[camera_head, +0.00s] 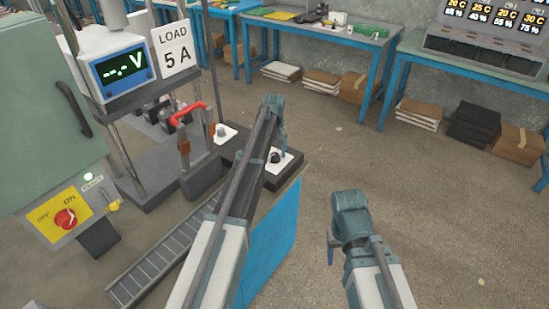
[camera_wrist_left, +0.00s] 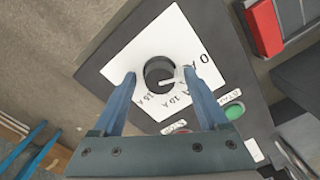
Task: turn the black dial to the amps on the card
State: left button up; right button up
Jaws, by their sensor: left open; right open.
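The load card (camera_head: 174,47) reads "LOAD 5 A". The black dial (camera_wrist_left: 160,67) sits on a white scale plate (camera_wrist_left: 137,38), marked 0, 10 A and 15 A; another mark is partly hidden by the right finger. The dial's short white line points right, towards that partly hidden mark. In the head view the dial (camera_head: 275,156) is small beside my left gripper (camera_head: 281,146). In the wrist view my left gripper (camera_wrist_left: 160,74) is open, one finger on each side of the dial; contact cannot be told. My right gripper (camera_head: 332,245) is open and empty, over the floor.
A green button (camera_wrist_left: 233,110) and a red button (camera_wrist_left: 182,130) sit near the right finger. A display (camera_head: 123,72) reads "--.- V". A red knob (camera_head: 66,218) is on the cabinet.

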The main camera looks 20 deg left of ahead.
pick_arm(q)
grip_shut()
dwell(0.3)
jog(key=m, duration=0.4)
jog(key=shift+m, duration=2.3)
